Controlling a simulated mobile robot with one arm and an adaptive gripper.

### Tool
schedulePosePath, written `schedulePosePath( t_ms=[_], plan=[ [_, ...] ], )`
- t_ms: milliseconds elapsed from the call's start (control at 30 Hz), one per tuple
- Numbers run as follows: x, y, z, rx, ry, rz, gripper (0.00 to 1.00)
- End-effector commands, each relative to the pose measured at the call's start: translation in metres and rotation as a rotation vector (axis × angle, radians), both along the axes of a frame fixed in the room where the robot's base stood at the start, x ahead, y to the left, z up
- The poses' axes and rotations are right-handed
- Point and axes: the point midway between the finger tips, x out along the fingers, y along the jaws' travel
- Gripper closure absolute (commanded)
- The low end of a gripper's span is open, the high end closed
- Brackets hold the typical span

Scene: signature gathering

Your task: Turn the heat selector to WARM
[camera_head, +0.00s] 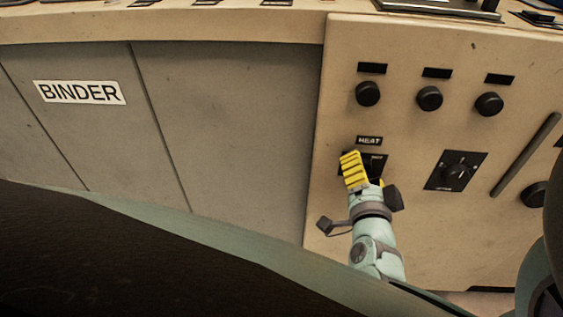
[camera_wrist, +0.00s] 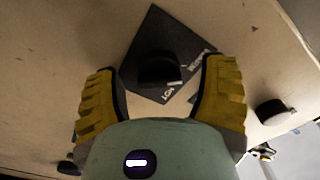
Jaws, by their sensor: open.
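The heat selector's dark plate (camera_head: 378,160) is on the beige panel under the HEAT label (camera_head: 369,140). My gripper (camera_head: 354,162) is in front of it and hides most of it in the head view. In the wrist view the dark selector knob (camera_wrist: 158,68) sits on its black plate (camera_wrist: 150,32), between my open yellow fingers (camera_wrist: 160,78). A gap shows on both sides of the knob, and I see no contact. WARM is not readable.
Three round black knobs (camera_head: 429,98) are above to the right. A second black dial plate (camera_head: 455,171) and a slanted dark handle (camera_head: 525,155) are on the right. A grey cabinet front marked BINDER (camera_head: 80,92) is on the left. Another dark knob (camera_wrist: 272,112) shows in the wrist view.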

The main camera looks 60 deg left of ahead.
Motion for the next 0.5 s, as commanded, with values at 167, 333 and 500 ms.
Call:
schedulePosePath(
  t_ms=[167, 333, 500],
  plan=[
    [0.0, 0.0, 0.0, 0.0, 0.0, -0.001, 0.29],
    [-0.004, -0.005, -0.001, -0.002, 0.001, -0.001, 0.29],
    [-0.018, -0.02, 0.0, 0.0, 0.002, 0.002, 0.29]
  ],
)
